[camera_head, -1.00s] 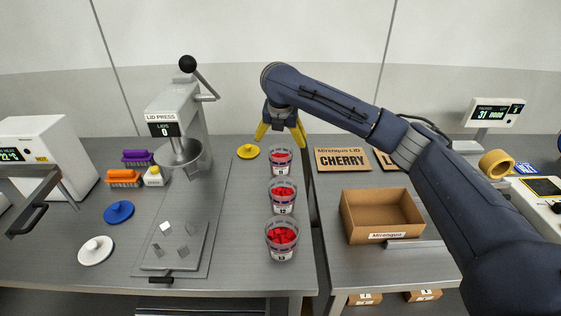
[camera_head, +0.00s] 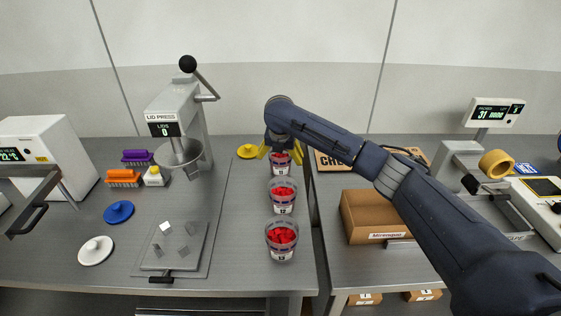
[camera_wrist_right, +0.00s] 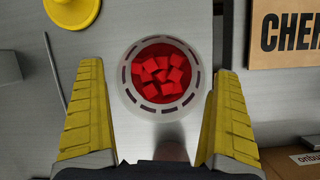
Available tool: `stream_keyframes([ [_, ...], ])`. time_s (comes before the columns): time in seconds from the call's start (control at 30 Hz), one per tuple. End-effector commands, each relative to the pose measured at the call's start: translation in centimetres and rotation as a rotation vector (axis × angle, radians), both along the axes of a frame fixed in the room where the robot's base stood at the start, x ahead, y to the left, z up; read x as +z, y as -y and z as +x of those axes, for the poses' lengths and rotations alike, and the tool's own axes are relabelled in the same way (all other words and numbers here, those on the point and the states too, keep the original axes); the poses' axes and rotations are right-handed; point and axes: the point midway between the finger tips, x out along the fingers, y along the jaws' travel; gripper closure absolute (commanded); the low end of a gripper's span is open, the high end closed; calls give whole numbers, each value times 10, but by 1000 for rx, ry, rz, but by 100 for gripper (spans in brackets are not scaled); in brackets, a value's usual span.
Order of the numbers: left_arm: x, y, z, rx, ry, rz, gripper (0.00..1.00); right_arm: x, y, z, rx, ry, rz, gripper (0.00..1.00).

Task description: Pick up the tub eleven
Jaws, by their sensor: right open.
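Three clear tubs with red pieces stand in a column on the left table. The farthest tub, tub eleven (camera_head: 279,170), is partly hidden by my right gripper; its own number is not readable. The nearer ones are marked 12 (camera_head: 283,195) and 13 (camera_head: 281,241). My right gripper (camera_head: 280,154) is open, pointing down at the farthest tub. In the right wrist view the tub (camera_wrist_right: 160,107) shows from above, between the two yellow fingers and a little beyond their tips, with gaps on both sides. I cannot tell how far below the fingertips its rim is. My left gripper is not in view.
A yellow lid (camera_head: 248,151) lies just left of the farthest tub. The lid press (camera_head: 178,120) stands further left. A CHERRY sign (camera_head: 330,162) and an open cardboard box (camera_head: 374,218) are to the right, past the gap between the tables.

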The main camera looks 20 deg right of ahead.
Motion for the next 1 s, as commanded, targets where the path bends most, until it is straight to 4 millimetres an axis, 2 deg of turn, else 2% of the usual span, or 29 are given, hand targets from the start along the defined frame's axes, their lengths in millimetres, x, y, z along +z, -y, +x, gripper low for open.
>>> stream_keyframes([
  [0.2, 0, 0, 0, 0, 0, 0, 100, -16, 2, 6, 0, 0, 2, 0],
  [0.47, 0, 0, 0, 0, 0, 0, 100, -17, 2, 7, 0, 0, 1, 0],
  [1.0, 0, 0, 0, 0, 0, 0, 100, -17, 2, 7, 0, 1, 0, 60],
])
